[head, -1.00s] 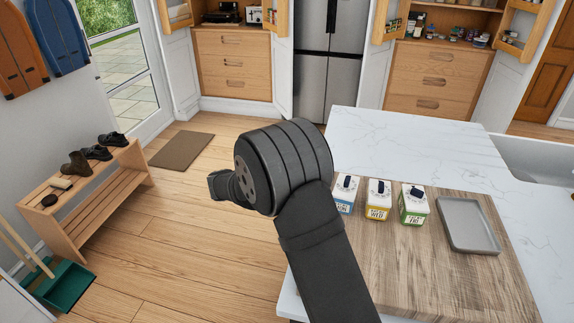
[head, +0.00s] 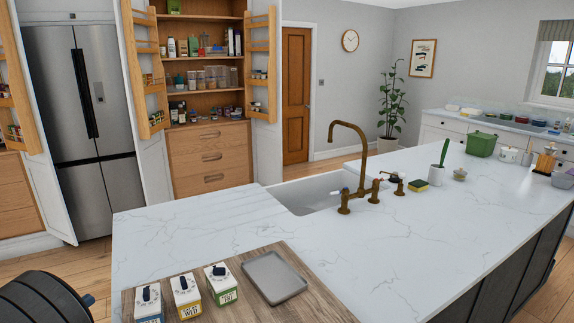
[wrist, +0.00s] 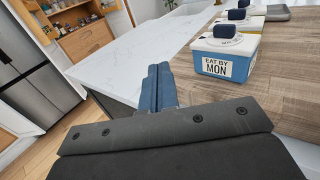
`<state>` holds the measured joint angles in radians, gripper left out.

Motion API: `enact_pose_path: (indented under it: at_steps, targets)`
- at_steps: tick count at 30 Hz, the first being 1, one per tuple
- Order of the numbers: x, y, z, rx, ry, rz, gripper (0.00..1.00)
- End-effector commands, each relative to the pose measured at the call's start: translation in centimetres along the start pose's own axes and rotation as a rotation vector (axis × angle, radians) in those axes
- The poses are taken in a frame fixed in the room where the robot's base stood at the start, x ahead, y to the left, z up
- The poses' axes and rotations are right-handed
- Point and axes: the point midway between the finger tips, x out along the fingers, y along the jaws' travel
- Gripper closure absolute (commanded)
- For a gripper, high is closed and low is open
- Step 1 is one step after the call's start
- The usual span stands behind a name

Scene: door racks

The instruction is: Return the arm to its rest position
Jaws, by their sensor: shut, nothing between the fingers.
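My gripper (wrist: 160,88) shows in the wrist view with its two blue fingers together and nothing between them. It is beside the wooden board's left end, over or near the white worktop's edge. In the head view only a dark rounded part of my arm shows at the bottom left corner, with a small blue bit beside it; the fingers cannot be made out there. The nearest box, with a blue band and an "EAT BY MON" label (wrist: 226,60), stands to the right of the fingers, apart from them.
A blue box (head: 149,304), a yellow box (head: 187,297) and a green box (head: 221,285) stand on the wooden board (head: 310,300) beside a grey tray (head: 274,278). The white worktop (head: 400,250) holds a sink (head: 315,193) and brass tap (head: 352,160). A fridge (head: 80,120) stands behind.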

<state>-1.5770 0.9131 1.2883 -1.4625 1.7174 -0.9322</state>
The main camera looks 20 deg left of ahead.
Motion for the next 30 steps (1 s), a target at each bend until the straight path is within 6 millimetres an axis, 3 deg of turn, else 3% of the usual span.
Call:
enact_pose_path:
  at_steps: [6, 15, 22, 30]
  targets:
    - [3.6, -3.0, 0.1, -0.001, -0.001, -0.004, 1.00]
    - [7.4, -6.1, 0.1, -0.001, 0.000, -0.002, 1.00]
    - [8.5, -7.1, 0.0, -0.001, -0.001, -0.001, 1.00]
    - [8.4, -7.1, 0.0, 0.000, 0.000, -0.001, 1.00]
